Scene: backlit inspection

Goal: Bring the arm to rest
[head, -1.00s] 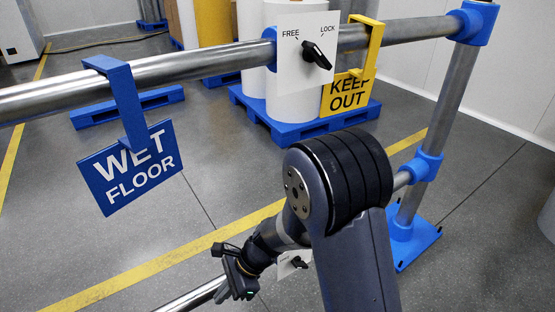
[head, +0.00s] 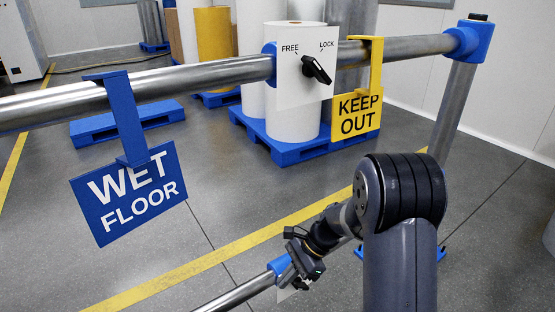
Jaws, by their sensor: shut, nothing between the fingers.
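My arm rises at the lower right in the head view, its dark elbow bent. My gripper (head: 302,272) hangs at the lower middle, in front of the lower rail, with its fingers small and dark in the picture. It is shut and holds nothing. Whether it touches the lower rail I cannot tell.
A steel upper rail (head: 195,77) spans the view. A blue WET FLOOR sign (head: 130,195) and a yellow KEEP OUT sign (head: 358,114) hang on it. A FREE/LOCK plate (head: 300,80) carries a black knob (head: 316,69). Blue pallets (head: 128,122) stand behind.

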